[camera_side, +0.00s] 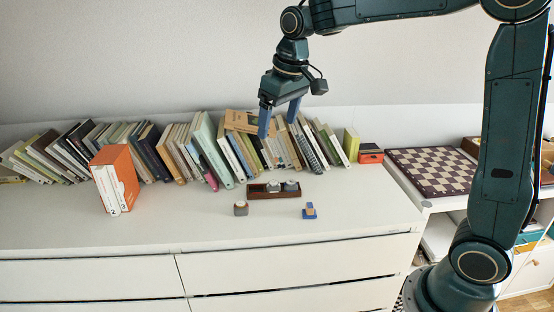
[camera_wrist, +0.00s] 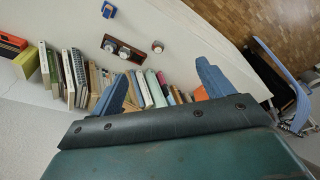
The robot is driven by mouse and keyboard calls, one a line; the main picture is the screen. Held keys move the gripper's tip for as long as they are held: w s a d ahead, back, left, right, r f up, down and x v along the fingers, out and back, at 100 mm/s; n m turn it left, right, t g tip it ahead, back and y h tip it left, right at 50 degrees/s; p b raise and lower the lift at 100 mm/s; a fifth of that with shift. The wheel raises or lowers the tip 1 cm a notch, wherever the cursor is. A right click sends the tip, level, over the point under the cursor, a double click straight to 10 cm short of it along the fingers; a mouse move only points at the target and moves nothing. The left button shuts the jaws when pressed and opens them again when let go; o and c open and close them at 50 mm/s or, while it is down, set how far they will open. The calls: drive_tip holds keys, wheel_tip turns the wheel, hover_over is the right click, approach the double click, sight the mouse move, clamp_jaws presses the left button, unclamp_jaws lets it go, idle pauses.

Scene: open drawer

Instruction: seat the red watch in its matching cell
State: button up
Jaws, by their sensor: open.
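A dark red-brown box with cells (camera_side: 262,194) lies on the white dresser top; it also shows in the wrist view (camera_wrist: 132,57). Two greyish round pieces, like watches on cushions, sit in it. A small grey piece with a brownish-red tint (camera_side: 240,209) stands in front of the box to the left, and also shows in the wrist view (camera_wrist: 158,47). I cannot tell for sure whether it is the red watch. A blue piece (camera_side: 309,212) stands front right of the box. My gripper (camera_side: 279,116) is open and empty, high above the dresser, over the books.
A row of leaning books (camera_side: 190,150) lines the back of the dresser. An orange binder box (camera_side: 116,178) stands at the left. A chessboard (camera_side: 433,170) lies on a lower unit at the right. The dresser's front strip is clear.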

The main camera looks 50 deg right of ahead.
drive_tip(key=w+d+f+g, duration=0.1)
drive_tip(key=w+d+f, duration=0.1)
drive_tip(key=w+f, duration=0.75)
drive_tip(key=g, duration=0.2)
hover_over(242, 203)
wheel_tip(242, 203, down, 10)
drive_tip(key=shift+w+a+f, duration=0.1)
drive_tip(key=shift+f, duration=2.05)
drive_tip(key=shift+w+a+f, duration=0.1)
drive_tip(key=shift+f, duration=2.05)
drive_tip(key=shift+s+d+f, duration=0.1)
drive_tip(key=shift+f, duration=1.2)
drive_tip(key=shift+s+f, duration=0.1)
drive_tip(key=shift+f, duration=1.2)
drive_tip(key=c, duration=1.1)
drive_tip(key=shift+r, duration=0.15)
drive_tip(key=shift+c, duration=0.2)
